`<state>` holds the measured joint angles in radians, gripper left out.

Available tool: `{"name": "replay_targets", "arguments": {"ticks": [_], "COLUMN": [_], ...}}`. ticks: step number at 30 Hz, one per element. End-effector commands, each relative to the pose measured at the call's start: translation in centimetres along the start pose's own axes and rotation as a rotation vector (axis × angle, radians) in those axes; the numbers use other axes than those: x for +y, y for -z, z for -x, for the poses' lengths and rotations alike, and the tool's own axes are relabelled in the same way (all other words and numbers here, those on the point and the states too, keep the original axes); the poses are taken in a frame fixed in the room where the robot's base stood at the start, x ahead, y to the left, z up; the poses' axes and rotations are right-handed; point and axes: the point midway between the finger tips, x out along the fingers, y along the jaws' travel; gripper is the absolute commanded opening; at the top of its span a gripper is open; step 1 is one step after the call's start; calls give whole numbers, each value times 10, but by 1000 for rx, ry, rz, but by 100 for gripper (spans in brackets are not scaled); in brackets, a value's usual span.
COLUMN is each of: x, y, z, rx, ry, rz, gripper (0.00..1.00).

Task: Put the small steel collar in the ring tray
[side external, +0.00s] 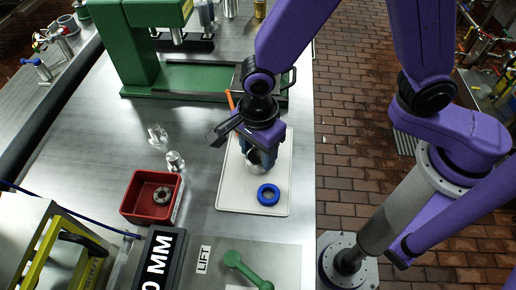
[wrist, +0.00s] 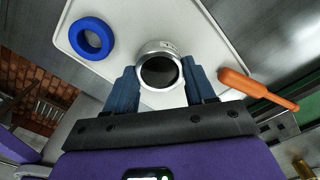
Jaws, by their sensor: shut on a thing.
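A steel collar, a short silver cylinder with a dark open middle, shows below my gripper (side external: 258,148) in the side view (side external: 254,162). In the wrist view the collar (wrist: 160,49) sits between the two blue fingers of my gripper (wrist: 161,84), which is shut on it. The collar is over the white tray (side external: 234,188); whether it touches the tray is unclear. A red tray (side external: 148,215), to the left, holds a grey steel ring (side external: 163,194). I cannot tell for certain which tray is the ring tray.
A blue ring (side external: 268,194) lies on the white tray near its front. An orange-handled tool (wrist: 258,88) lies near the tray. Small clear or shiny parts (side external: 174,161) stand behind the red tray. A green press (side external: 140,60) stands at the back.

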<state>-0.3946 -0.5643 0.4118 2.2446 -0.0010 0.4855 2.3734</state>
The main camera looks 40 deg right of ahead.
Motion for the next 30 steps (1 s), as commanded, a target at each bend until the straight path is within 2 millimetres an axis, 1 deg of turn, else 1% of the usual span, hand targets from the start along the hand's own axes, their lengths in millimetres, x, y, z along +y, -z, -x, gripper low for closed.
{"name": "replay_targets", "arguments": {"ticks": [9,10,11,12,20,23,26,30], "x": [0,0,0,0,0,0,-1,-1], "y": [0,0,0,0,0,0,-1,-1], "z": [-3,-3,-3,-3,-2,1,9,30], "rx": [0,0,0,0,0,-1,-3,-5], "ry": [0,0,0,0,0,1,3,5], "rz": [0,0,0,0,0,0,0,-1], "gripper": [13,64,74,80,80,80,80,80]}}
